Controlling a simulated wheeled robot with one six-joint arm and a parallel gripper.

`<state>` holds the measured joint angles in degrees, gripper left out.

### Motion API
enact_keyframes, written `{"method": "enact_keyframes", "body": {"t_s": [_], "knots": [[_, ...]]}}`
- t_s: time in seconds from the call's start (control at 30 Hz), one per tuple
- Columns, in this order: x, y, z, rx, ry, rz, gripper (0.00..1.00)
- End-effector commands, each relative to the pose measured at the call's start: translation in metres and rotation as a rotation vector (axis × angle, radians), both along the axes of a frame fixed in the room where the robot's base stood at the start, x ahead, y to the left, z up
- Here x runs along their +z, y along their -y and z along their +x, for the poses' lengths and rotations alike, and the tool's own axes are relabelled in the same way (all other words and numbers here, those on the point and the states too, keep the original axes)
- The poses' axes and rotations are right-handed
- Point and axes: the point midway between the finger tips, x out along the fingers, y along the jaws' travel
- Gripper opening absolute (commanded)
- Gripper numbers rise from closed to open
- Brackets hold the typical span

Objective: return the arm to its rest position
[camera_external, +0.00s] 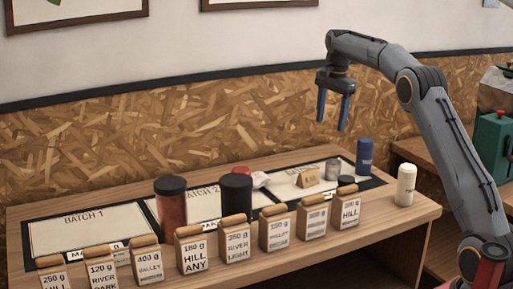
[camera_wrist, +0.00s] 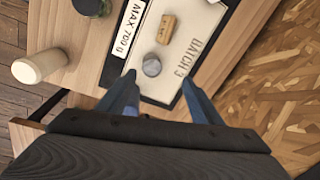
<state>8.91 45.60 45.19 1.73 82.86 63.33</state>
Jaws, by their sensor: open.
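My gripper (camera_external: 331,125) hangs in the air above the right end of the wooden table (camera_external: 412,212), its two blue fingers pointing down and apart. Nothing is between the fingers, and clear space shows below them. In the wrist view, my gripper (camera_wrist: 158,76) is open over the BATCH 3 mat (camera_wrist: 213,16). A small grey round container (camera_wrist: 152,66) and a small tan block (camera_wrist: 166,29) lie on that mat, below the fingers. My arm rises from the lower right and bends over at the top.
A blue canister (camera_external: 365,157) and a cream canister (camera_external: 405,185) stand at the table's right. Red (camera_external: 171,208) and black (camera_external: 236,196) canisters stand mid-table. Several labelled bags line the front edge. The BATCH 1 mat (camera_external: 90,222) is bare. The air around my gripper is free.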

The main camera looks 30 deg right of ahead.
Motion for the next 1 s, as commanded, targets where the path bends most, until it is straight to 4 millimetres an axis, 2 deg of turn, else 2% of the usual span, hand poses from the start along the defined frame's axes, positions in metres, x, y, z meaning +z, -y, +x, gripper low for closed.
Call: {"method": "enact_keyframes", "body": {"t_s": [0.17,0.37,0.57,0.7,0.93,1.0], "knots": [[0.002,-0.033,-0.038,0.268,0.003,-0.040,0.59],[-0.010,-0.069,-0.099,0.612,0.004,-0.091,0.59],[-0.030,-0.100,-0.178,0.962,0.003,-0.139,0.59],[-0.047,-0.116,-0.239,1.197,0.002,-0.171,0.59],[-0.074,-0.130,-0.319,1.479,-0.001,-0.204,0.59],[-0.095,-0.129,-0.344,1.504,-0.010,-0.195,0.59]]}}
